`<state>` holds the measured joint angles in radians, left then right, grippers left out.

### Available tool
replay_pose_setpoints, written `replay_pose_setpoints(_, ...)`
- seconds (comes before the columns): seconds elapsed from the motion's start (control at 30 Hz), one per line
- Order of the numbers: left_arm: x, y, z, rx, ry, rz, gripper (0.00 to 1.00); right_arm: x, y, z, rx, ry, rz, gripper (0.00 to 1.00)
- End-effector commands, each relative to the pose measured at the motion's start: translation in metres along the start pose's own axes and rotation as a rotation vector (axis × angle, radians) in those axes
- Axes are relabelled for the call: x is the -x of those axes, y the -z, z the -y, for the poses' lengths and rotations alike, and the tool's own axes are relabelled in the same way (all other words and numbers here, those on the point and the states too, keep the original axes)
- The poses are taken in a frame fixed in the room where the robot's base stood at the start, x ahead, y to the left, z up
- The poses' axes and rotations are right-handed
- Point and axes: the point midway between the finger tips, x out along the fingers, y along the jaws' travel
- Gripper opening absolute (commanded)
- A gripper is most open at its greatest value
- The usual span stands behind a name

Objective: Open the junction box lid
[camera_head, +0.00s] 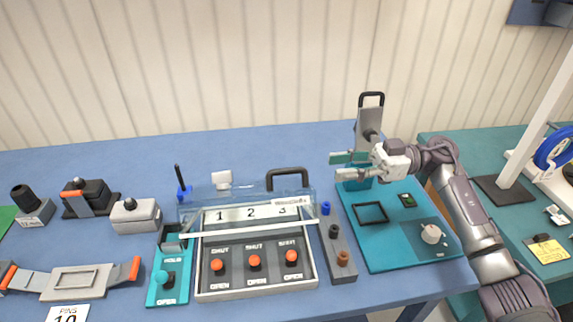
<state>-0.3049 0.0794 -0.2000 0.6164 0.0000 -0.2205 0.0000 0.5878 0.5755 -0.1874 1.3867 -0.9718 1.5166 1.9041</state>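A grey box with three orange switches (254,261), marked SHUT and OPEN, sits mid-table with the labels 1, 2, 3 along its back. A clear panel (245,193) with a black handle (287,171) shows at its rear; its exact angle is hard to tell. On the teal board (385,256) to the right, a grey plate (366,127) with a black handle on top stands upright at the back. No label shows which is the junction box. My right gripper (343,166) is open, its fingers pointing left, just in front of the plate's lower part. My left gripper is out of view.
A teal HOLD/OPEN switch (168,281) stands left of the switch box, and a grey strip with coloured knobs (338,249) stands right. A dial (431,233) is on the teal board. Several connectors lie at left. The table's back left is clear.

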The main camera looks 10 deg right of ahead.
Motion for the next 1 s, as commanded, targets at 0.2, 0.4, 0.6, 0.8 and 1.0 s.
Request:
replay_pose_setpoints(0.2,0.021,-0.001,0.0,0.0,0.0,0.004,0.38,-0.05,0.005,0.001,0.0,0.004,-0.005,0.39)
replay_pose_setpoints(0.4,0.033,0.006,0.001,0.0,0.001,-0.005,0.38,-0.088,0.004,0.001,0.0,0.003,-0.004,0.39)
replay_pose_setpoints(0.6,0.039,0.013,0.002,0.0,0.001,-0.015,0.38,-0.11,0.002,0.0,0.001,0.001,-0.002,0.39)
replay_pose_setpoints(0.8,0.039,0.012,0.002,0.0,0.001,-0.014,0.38,-0.115,0.0,0.0,0.002,0.0,0.0,0.39)
replay_pose_setpoints(1.0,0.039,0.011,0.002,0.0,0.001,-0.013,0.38,-0.115,0.0,0.0,0.002,0.0,0.0,0.36)
